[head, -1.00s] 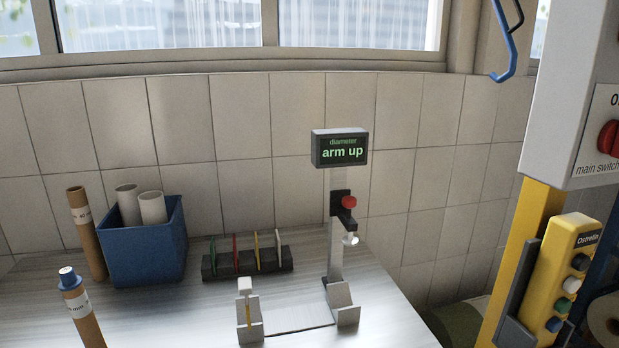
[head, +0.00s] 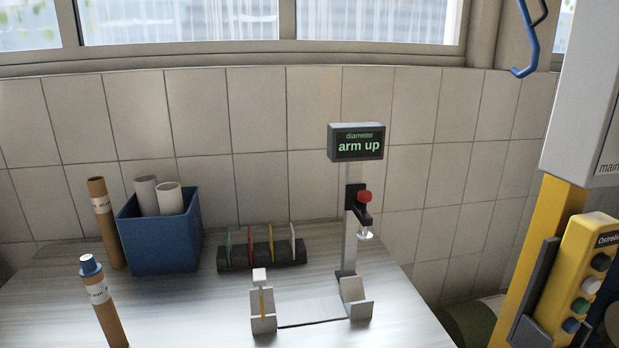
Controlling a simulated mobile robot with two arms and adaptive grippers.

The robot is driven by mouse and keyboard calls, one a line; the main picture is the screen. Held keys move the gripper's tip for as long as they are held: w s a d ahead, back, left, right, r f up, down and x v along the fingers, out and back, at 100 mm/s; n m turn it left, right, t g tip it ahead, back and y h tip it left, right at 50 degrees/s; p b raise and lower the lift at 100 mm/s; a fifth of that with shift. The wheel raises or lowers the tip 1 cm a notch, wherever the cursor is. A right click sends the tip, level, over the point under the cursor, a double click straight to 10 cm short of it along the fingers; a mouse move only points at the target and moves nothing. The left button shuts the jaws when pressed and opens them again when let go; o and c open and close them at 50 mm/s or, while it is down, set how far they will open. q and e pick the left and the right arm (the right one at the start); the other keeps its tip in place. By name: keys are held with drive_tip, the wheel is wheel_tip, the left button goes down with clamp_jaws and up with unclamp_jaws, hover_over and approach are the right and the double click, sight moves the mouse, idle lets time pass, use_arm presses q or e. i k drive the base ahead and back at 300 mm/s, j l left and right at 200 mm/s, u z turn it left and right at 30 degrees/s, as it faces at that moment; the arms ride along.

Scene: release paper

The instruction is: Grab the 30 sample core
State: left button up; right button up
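Two brown cardboard cores stand upright on the table at the left in the head view. The rear core (head: 107,232) has a white label and stands beside the blue bin. The front core (head: 110,318) has a blue cap on its top and a white label ending in "mm"; its lower end is cut off by the frame. The label numbers are too small to read surely, so I cannot tell which is the 30 core. Neither of my grippers is in view.
The blue bin (head: 160,240) holds two grey tubes (head: 169,199). A dark rack (head: 262,254) holds several thin coloured discs. A yellow post (head: 535,255) stands right. The table (head: 200,310) is clear between cores and cradle.

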sight(98, 291)
drive_tip(key=u, duration=1.3)
